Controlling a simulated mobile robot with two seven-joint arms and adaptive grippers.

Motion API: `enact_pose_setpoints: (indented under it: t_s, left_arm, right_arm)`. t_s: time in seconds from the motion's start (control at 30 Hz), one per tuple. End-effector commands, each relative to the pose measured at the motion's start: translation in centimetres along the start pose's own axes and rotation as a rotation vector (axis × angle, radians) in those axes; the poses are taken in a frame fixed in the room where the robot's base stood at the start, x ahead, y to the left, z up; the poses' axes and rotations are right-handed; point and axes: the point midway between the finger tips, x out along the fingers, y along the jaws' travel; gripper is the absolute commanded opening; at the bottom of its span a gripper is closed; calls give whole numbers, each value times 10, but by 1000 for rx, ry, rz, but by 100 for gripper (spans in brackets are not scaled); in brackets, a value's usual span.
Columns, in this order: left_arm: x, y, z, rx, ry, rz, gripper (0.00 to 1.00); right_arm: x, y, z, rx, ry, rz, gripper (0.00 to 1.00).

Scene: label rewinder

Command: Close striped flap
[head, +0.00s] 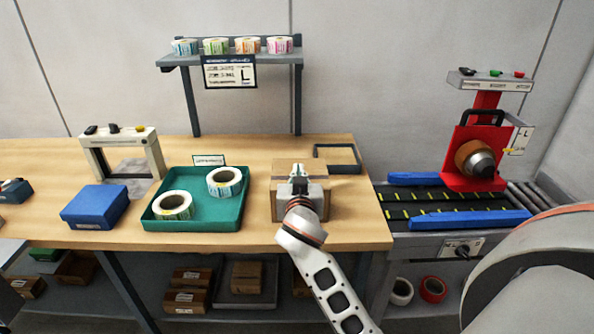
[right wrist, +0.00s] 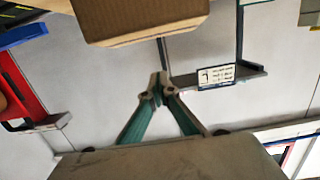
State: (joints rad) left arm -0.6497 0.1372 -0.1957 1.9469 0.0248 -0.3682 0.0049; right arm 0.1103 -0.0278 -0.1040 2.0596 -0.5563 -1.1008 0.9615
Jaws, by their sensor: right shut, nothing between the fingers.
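A cardboard box (head: 285,168) stands on the wooden bench, right of the green tray. My right gripper (head: 298,168) is in front of and over the box, hiding its middle. Its fingers are shut and empty in the right wrist view (right wrist: 160,80), where the box (right wrist: 140,18) shows at the top edge, apart from the fingertips in the picture. I cannot tell whether the gripper touches the box. I cannot make out a flap with stripes in either view. My left gripper is not in view.
The green tray (head: 190,222) holds two label rolls. A blue box (head: 95,207) and a grey frame (head: 120,150) stand farther left. A dark open tray (head: 337,158) lies behind the box. A conveyor with blue rails (head: 470,220) and a red machine (head: 475,135) stand right.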

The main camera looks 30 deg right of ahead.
Motion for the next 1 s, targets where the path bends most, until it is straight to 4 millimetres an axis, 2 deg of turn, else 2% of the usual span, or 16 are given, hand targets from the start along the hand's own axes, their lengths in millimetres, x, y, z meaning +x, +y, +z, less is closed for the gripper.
enact_pose_setpoints:
  t_s: [0.1, 0.33, 0.4, 0.6, 1.0]
  left_arm:
    - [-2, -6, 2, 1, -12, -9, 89]
    - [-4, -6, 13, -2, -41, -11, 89]
    - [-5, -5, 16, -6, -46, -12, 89]
    - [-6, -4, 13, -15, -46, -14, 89]
    - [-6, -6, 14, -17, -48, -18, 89]
  right_arm:
    - [26, 0, -2, -5, 2, 1, 0]
    - [70, 1, -2, -5, 1, 2, 0]
    - [69, 0, 14, -7, -3, 0, 0]
    - [74, 0, 34, -4, -1, 0, 0]
    - [75, 0, 39, -1, -1, 0, 0]
